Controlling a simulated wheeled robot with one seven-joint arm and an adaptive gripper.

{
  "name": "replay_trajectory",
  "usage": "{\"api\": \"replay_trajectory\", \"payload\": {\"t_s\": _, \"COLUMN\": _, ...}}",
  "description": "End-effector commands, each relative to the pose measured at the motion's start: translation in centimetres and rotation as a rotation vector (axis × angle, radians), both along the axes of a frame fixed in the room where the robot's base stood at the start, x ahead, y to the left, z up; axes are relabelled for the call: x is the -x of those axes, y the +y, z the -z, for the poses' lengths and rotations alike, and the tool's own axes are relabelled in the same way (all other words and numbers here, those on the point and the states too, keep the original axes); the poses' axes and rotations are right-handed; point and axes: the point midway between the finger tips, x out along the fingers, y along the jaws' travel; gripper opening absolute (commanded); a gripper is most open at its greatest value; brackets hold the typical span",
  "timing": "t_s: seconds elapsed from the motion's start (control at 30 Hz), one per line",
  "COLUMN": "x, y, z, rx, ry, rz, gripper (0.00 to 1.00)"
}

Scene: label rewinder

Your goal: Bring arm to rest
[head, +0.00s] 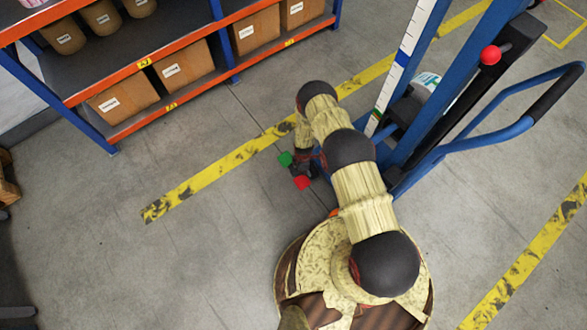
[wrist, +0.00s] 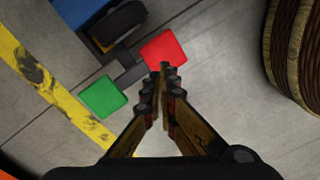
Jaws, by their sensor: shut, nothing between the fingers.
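My gripper (wrist: 164,75) is shut with nothing between its fingers. In the wrist view its fingertips point down toward the floor, their tips overlapping the lower edge of a red pedal (wrist: 165,48). I cannot tell whether they touch it. A green pedal (wrist: 103,97) lies to the left of the fingers. In the head view the red pedal (head: 302,183) and green pedal (head: 285,159) show low beside my bent arm, which reaches forward from my base. There the gripper is a small dark shape, hard to tell from the parts around the pedals.
A blue machine with an upright column (head: 450,80) and a curved handle (head: 520,120) stands close to the right of my arm. An orange-and-blue shelf (head: 150,60) with cardboard boxes (head: 183,65) is at the upper left. Yellow floor lines (head: 205,182) cross open floor at the left.

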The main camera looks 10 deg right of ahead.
Motion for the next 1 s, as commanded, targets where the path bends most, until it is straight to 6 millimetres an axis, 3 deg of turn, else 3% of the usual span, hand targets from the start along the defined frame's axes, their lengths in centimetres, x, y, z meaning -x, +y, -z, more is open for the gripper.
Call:
{"api": "replay_trajectory", "payload": {"t_s": 0.73, "x": -0.4, "y": 0.0, "z": -1.1, "rx": 0.0, "ry": -0.003, "rz": 0.005, "gripper": 0.0}}
{"api": "replay_trajectory", "payload": {"t_s": 0.87, "x": -2.7, "y": 0.0, "z": -4.3, "rx": 0.0, "ry": -0.022, "rz": 0.039, "gripper": 0.0}}
{"api": "replay_trajectory", "payload": {"t_s": 1.0, "x": -6.2, "y": 0.0, "z": -10.7, "rx": -0.003, "ry": -0.047, "rz": 0.111, "gripper": 0.0}}
